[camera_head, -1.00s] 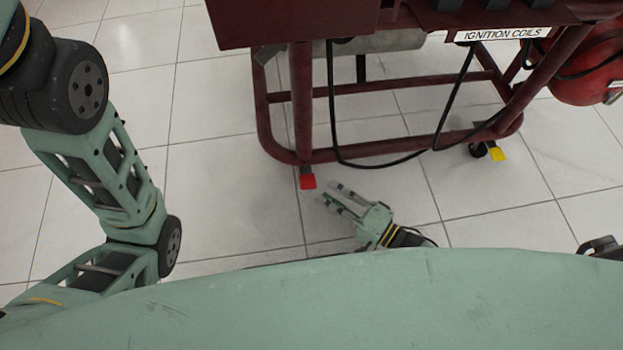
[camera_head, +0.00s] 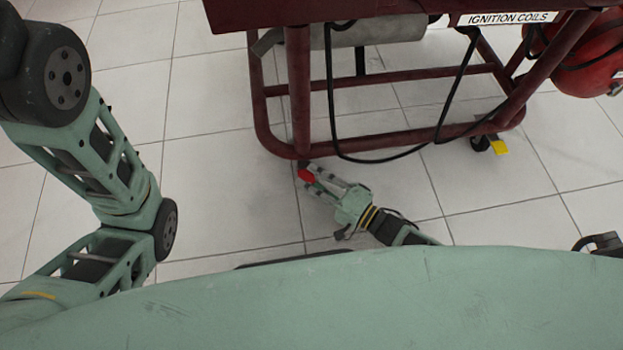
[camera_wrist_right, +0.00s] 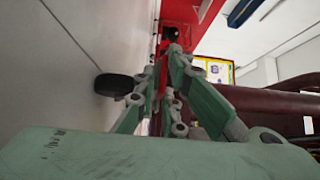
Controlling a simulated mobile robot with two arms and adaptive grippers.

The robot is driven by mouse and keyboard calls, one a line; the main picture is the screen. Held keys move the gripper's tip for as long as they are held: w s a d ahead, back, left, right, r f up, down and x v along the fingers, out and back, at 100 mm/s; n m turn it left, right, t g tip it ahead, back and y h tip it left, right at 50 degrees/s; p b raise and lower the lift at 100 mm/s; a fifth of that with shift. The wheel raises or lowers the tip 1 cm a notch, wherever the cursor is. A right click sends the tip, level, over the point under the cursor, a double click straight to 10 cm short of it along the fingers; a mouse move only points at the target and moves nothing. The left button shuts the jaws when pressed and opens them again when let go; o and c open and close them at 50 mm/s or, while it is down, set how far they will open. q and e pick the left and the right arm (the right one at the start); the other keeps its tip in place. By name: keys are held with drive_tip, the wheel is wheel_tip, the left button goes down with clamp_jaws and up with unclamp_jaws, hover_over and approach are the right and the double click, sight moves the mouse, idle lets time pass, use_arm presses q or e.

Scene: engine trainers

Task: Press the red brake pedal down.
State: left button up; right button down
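The red brake pedal (camera_head: 306,176) is a small red tab low at the near left foot of the dark red frame. My right gripper (camera_head: 312,181) reaches it from the lower right, low near the floor. Its fingertips are at the pedal and partly cover it; contact is not clear. The fingers are spaced apart, with red showing between them in the right wrist view (camera_wrist_right: 162,72). My left arm stands at the left of the head view, but its gripper is out of view.
The dark red engine stand frame (camera_head: 300,95) rises right above the pedal. A black cable (camera_head: 375,160) hangs low over its bottom bar. A caster with a yellow tab (camera_head: 499,147) is at right, below a red tank (camera_head: 590,75). Tiled floor (camera_head: 215,190) is clear left of the pedal.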

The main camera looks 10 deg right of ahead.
drive_tip(key=shift+f, duration=0.1)
idle(0.3)
drive_tip(key=shift+f+b, duration=0.45)
drive_tip(key=shift+b, duration=0.55)
drive_tip(key=shift+f+n+t+y+b, duration=0.1)
drive_tip(key=shift+n+t+y+b, duration=0.2)
drive_tip(key=shift+n+b, duration=0.2)
drive_tip(key=c, duration=2.1)
unclamp_jaws()
drive_tip(key=v, duration=1.2)
